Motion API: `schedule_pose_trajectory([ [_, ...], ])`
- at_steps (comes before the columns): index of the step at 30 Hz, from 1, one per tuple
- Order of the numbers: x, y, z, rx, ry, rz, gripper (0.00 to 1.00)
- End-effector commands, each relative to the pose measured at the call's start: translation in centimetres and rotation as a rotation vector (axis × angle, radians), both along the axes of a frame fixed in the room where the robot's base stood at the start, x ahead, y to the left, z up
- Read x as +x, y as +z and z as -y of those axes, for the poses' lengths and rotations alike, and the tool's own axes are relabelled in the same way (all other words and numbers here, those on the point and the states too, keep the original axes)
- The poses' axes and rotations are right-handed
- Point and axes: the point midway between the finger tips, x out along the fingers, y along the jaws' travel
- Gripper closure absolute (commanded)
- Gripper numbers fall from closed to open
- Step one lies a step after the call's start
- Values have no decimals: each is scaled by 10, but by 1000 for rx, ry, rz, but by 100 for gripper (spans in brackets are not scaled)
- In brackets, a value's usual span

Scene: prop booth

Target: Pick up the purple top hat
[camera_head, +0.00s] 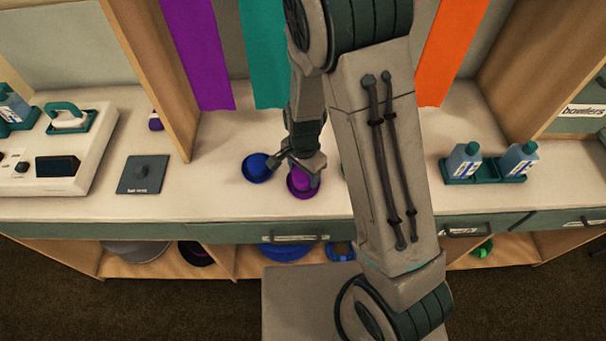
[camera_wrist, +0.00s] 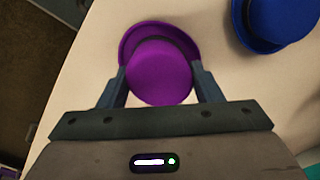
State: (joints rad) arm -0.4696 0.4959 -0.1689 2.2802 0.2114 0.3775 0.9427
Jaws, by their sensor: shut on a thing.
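The purple top hat (camera_head: 302,184) stands on the pale counter near its front edge, partly covered by my gripper in the head view. In the wrist view the purple hat (camera_wrist: 158,75) sits between my two fingers, its brim showing beyond the crown. My gripper (camera_wrist: 160,84) is shut on it, with a finger at each side of the crown. In the head view my gripper (camera_head: 304,164) reaches down to the hat from above. I cannot tell whether the brim is clear of the counter.
A blue hat (camera_head: 257,168) stands close to the left of the purple hat; it also shows in the wrist view (camera_wrist: 275,22). Blue bottles (camera_head: 463,161) stand in a tray on the right. A dark plate (camera_head: 143,175) and a white device (camera_head: 60,155) are on the left.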

Motion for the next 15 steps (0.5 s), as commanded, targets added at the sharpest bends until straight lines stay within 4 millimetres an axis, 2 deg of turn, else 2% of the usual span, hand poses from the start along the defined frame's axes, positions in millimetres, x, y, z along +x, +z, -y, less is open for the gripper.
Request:
schedule_pose_trajectory([
  [8, 1, 12, -1, 1, 1, 3, 62],
  [15, 5, 44, 3, 5, -4, 4, 62],
])
